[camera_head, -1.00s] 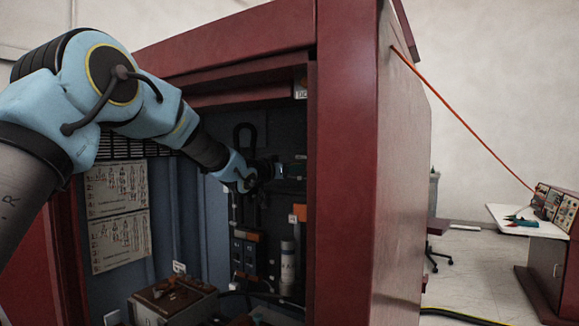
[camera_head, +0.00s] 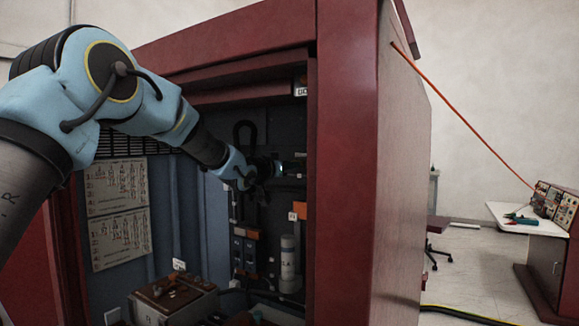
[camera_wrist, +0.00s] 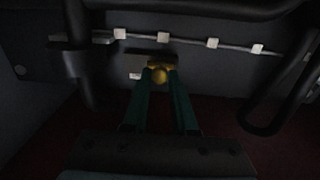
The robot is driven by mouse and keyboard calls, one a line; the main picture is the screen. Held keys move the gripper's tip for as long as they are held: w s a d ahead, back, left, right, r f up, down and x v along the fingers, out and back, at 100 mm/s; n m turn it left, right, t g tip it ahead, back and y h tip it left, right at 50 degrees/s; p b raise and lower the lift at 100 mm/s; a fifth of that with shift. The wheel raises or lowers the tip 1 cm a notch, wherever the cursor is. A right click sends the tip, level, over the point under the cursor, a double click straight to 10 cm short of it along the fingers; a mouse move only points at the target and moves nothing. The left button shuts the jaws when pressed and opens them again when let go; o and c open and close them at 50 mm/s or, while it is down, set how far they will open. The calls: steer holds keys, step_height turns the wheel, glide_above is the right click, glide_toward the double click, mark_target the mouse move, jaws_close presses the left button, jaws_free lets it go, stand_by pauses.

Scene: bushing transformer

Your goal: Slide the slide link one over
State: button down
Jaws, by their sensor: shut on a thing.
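In the wrist view my gripper (camera_wrist: 160,76) has its two green fingers brought close together around a small yellow, rounded piece, which I take to be the slide link (camera_wrist: 159,74). A dark bar sits just behind it, against the dark back panel. In the head view my gripper (camera_head: 280,169) reaches into the red cabinet, near its right inner edge. The slide link cannot be made out in the head view; the arm and the dark interior hide it.
The red cabinet (camera_head: 345,160) encloses the arm at the top and right. In the wrist view, a thin rod with several white blocks (camera_wrist: 212,43) runs above the fingers, with dark looped pipes (camera_wrist: 268,112) to the right. A brown-topped box (camera_head: 172,296) stands below in the cabinet.

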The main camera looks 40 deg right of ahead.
mark_target(308, 164)
stand_by(0.8)
steer(key=s+b, duration=0.2)
steer(key=shift+s+d+f+b, duration=0.2)
steer(key=shift+d+b, duration=0.1)
steer(key=shift+b, duration=0.05)
steer(key=shift+s+d+r, duration=0.1)
steer(key=shift+s+r, duration=0.05)
steer(key=shift+s, duration=0.2)
steer(key=c, duration=0.7)
jaws_free()
steer(key=b+v, duration=0.4)
steer(key=v, duration=0.6)
steer(key=shift+a, duration=0.35)
